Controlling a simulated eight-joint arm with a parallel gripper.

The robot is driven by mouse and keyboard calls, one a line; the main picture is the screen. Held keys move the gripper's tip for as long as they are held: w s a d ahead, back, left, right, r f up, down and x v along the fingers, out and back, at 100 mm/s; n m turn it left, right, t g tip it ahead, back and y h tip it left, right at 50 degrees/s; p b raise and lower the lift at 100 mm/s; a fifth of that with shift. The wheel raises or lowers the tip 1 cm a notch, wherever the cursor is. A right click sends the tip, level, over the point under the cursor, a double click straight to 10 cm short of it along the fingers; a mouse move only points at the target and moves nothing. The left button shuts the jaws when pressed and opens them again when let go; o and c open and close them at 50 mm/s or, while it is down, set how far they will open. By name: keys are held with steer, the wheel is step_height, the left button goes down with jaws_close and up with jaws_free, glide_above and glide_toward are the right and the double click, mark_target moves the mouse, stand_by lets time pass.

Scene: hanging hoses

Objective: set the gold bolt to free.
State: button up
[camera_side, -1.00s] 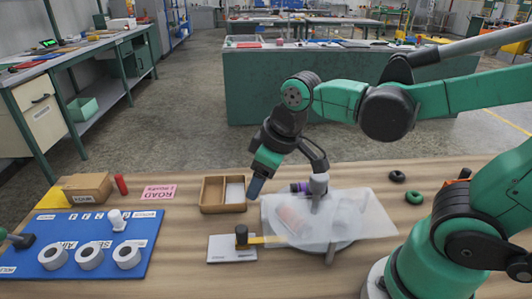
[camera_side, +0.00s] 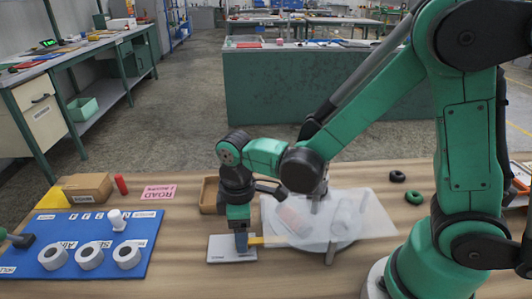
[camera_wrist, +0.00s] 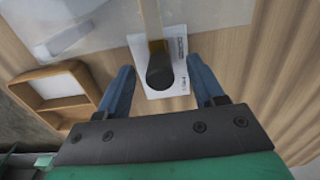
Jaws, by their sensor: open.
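The gold bolt (camera_side: 257,240) lies by a white labelled plate (camera_side: 219,250) at the left edge of a clear sheet. In the wrist view a gold piece (camera_wrist: 156,46) joins a dark knob (camera_wrist: 160,72) over the white plate (camera_wrist: 179,50). My gripper (camera_side: 241,246) is over the plate, pointing down, and hides the knob in the side view. In the wrist view my gripper (camera_wrist: 159,68) is open, with one blue finger on each side of the knob and gaps visible. The small print on the plate is too small to read.
The clear sheet (camera_side: 375,221) covers a round base and some parts to the right. A wooden tray (camera_side: 208,197) stands behind the plate; it shows at left in the wrist view (camera_wrist: 38,88). A blue board (camera_side: 60,230) with white rings lies left.

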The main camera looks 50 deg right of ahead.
steer(key=shift+f, duration=0.2)
jaws_close()
